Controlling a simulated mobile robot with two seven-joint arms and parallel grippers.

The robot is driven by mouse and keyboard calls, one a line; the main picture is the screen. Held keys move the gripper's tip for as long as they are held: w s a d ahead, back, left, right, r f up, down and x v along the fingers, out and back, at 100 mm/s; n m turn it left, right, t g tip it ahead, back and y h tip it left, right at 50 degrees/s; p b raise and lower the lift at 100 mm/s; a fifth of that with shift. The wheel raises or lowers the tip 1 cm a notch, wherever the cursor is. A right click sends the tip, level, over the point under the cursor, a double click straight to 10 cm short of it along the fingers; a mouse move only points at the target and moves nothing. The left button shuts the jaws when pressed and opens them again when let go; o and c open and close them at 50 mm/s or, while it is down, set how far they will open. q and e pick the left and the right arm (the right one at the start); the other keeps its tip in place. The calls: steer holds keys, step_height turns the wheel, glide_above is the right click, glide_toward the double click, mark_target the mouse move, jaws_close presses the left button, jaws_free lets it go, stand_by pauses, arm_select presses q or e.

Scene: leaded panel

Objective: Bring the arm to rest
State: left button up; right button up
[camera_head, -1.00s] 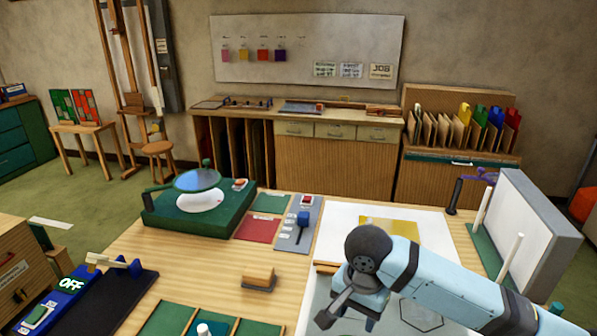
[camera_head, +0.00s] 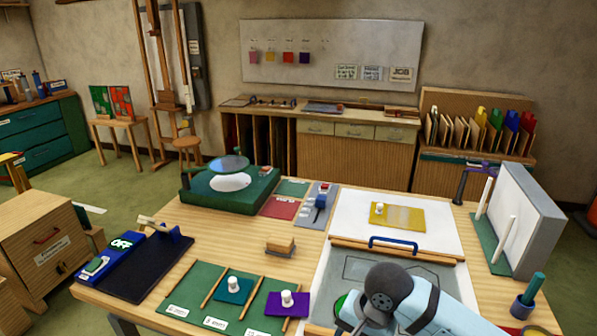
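One of my arms, pale blue with a dark grey wrist, comes in from the lower right over the workbench (camera_head: 215,238). Its gripper (camera_head: 350,318) is at the bottom edge of the head view, above the grey patterned panel area (camera_head: 428,273). The fingers are partly hidden by the wrist and cut by the picture edge, so I cannot tell whether they are open or shut. A round green thing (camera_head: 341,304) shows beside the wrist. My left gripper is not in view.
A yellow pane (camera_head: 408,219) with a white knob lies on the white sheet behind a blue handle (camera_head: 393,240). Teal (camera_head: 228,291) and purple (camera_head: 277,306) pieces sit in the green tray (camera_head: 204,276).

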steer(key=s+a+f+n+t+y+p, duration=0.2)
steer(key=s+f+n+t+y, duration=0.25)
steer(key=f, duration=0.45)
steer(key=s+d+f+n+t+h+p, duration=0.1)
steer(key=s+d+f+n+t+h, duration=0.3)
steer(key=s+d+f, duration=0.3)
steer(key=s+d+t, duration=0.1)
steer(key=s+d, duration=0.3)
steer(key=s, duration=0.1)
steer(key=shift+p, duration=0.3)
